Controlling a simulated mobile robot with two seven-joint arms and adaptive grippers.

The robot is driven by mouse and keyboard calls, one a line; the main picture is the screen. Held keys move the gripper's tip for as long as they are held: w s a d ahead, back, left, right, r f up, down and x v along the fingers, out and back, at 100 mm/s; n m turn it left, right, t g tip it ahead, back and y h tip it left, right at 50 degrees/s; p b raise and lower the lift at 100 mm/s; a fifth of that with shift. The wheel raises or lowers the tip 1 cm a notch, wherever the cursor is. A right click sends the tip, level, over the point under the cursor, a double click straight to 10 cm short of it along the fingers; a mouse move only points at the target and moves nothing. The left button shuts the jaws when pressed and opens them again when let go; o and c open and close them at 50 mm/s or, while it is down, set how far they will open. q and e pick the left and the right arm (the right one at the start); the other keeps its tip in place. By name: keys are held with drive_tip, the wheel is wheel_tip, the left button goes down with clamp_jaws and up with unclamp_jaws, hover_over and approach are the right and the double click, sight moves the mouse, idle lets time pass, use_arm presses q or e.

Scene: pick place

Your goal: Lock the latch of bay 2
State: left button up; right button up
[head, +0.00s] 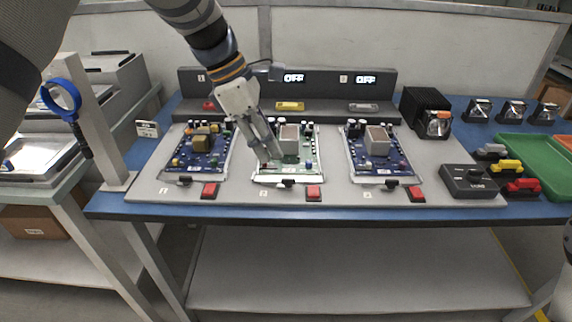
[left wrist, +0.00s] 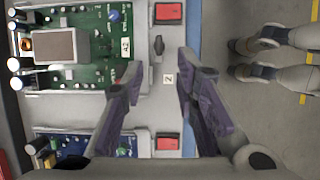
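The bay 2 latch (head: 288,184) is a small dark handle at the front edge of the green board (head: 285,164). In the left wrist view the latch (left wrist: 158,47) lies lengthwise along the board's edge, beside the label "2" (left wrist: 168,78). Whether it is locked I cannot tell. My left gripper (head: 272,151) points down over the green board's left part, behind the latch in the head view. In the left wrist view the gripper (left wrist: 160,68) is open and empty, and the latch shows between and just beyond its fingertips. My right gripper is not in view.
A red button (head: 314,192) sits right of the latch. Blue boards in bay 1 (head: 197,153) and bay 3 (head: 376,152) flank the green board. A dark control box (head: 468,180) stands at the right. A blue magnifier (head: 61,97) hangs on a post at left.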

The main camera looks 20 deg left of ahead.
sight(287, 178)
use_arm(q)
drive_tip(key=x, duration=0.8)
drive_tip(key=shift+a+f, duration=0.1)
drive_tip(key=shift+f, duration=0.05)
clamp_jaws()
